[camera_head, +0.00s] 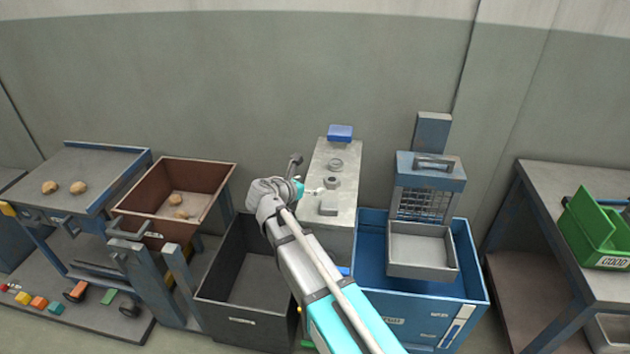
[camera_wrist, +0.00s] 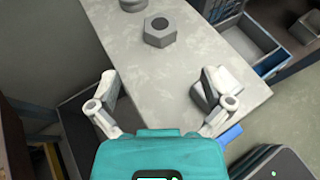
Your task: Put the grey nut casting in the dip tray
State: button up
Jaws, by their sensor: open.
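The grey nut casting (camera_head: 331,182), six-sided with a dark round hole, lies flat on a narrow pale bench (camera_head: 345,222). In the wrist view the nut (camera_wrist: 159,40) is beyond my fingertips, near the top of the picture. My gripper (camera_wrist: 160,85) is open and empty, its fingers spread above the bench. In the head view my gripper (camera_head: 311,190) is at the bench's left side, beside the nut. The dip tray (camera_head: 422,271), a shallow grey tray, is at the right, by the blue tank; it looks empty.
A grey block (camera_head: 328,206) is on the bench's near part, partly behind my right finger in the wrist view. A ring-shaped piece (camera_head: 336,164) and a blue box (camera_head: 340,132) lie farther back. A wire cage (camera_head: 426,204) stands behind the tray. A dark bin (camera_head: 245,285) is left.

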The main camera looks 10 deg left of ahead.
jog(key=shift+s+a+r, duration=0.1)
jog(key=shift+s, duration=0.05)
dwell(0.6)
jog(key=shift+w+d+r+m+g+p, duration=0.25)
jog(key=shift+w+m+g+p, duration=0.2)
jog(key=shift+p, duration=0.25)
jog(key=w+d+r+m+g+y+p, duration=0.2)
jog(key=w+d+r+m+g+p, duration=0.25)
jog(key=p, duration=0.55)
notch_tip(320, 180, up, 4)
jog(key=m+g+y+p, duration=0.5)
jog(key=m+g+p, duration=0.15)
jog(key=p, duration=0.25)
send_over(332, 179)
jog(key=shift+f, duration=0.25)
notch_tip(332, 179, down, 8)
jog(key=b, duration=0.8)
jog(key=shift+f+b, duration=0.2)
jog(key=shift+b, duration=0.15)
